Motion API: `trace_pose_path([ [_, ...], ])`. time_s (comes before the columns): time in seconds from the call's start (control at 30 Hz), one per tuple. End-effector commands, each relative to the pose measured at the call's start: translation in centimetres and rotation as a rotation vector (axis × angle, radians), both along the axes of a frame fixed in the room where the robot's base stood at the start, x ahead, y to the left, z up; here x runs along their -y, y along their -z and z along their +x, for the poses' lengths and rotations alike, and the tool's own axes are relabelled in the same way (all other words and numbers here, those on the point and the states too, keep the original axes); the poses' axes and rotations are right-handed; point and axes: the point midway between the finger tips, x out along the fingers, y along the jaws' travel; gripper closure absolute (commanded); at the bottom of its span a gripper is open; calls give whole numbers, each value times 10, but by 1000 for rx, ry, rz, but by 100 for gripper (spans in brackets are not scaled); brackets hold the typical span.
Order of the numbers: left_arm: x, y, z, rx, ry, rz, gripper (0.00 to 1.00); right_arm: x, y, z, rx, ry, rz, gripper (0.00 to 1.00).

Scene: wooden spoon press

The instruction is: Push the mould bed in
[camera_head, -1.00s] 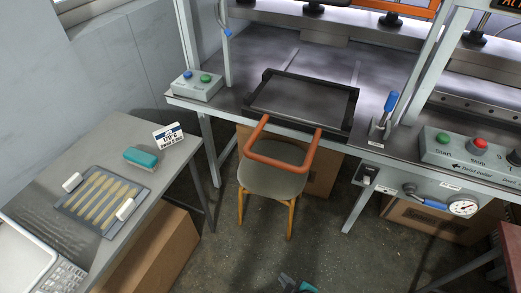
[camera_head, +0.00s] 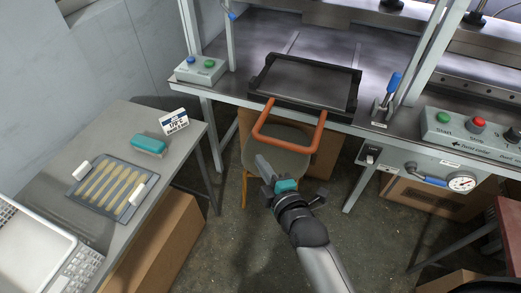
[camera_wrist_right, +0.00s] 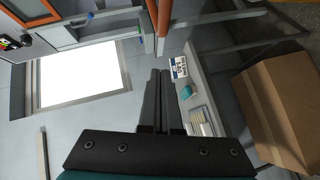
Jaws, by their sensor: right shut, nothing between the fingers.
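The mould bed (camera_head: 305,82) is a dark flat plate in a black frame, lying at the front edge of the press table. Its orange U-shaped handle (camera_head: 290,147) sticks out past the edge, towards me. My right gripper (camera_head: 263,168) is shut and empty, just below the handle's near bar in the head view. A gap shows between its fingertips and the bar, though the depth is hard to judge. In the right wrist view the shut fingers (camera_wrist_right: 161,90) point up the picture. My left gripper is not in view.
A stool (camera_head: 275,150) stands under the handle. A side table (camera_head: 120,118) at left bears a tray of wooden spoons (camera_head: 108,186) and a teal block (camera_head: 148,145). A blue-knobbed lever (camera_head: 393,83) and a control box (camera_head: 470,130) stand right of the mould bed.

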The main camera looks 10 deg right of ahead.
Motion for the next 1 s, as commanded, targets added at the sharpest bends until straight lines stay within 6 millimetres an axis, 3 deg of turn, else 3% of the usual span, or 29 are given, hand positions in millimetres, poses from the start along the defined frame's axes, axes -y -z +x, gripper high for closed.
trace_pose_path([
  [0.03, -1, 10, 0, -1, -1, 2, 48, -2, 5, 9, 3, 3, 3, 100],
  [0.33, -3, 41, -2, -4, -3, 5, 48, -9, 15, 53, 2, 1, 4, 100],
  [0.63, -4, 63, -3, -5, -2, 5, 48, 10, 25, 74, 0, 1, 1, 100],
  [1.0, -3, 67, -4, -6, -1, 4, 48, 15, 25, 79, -2, 1, 0, 100],
])
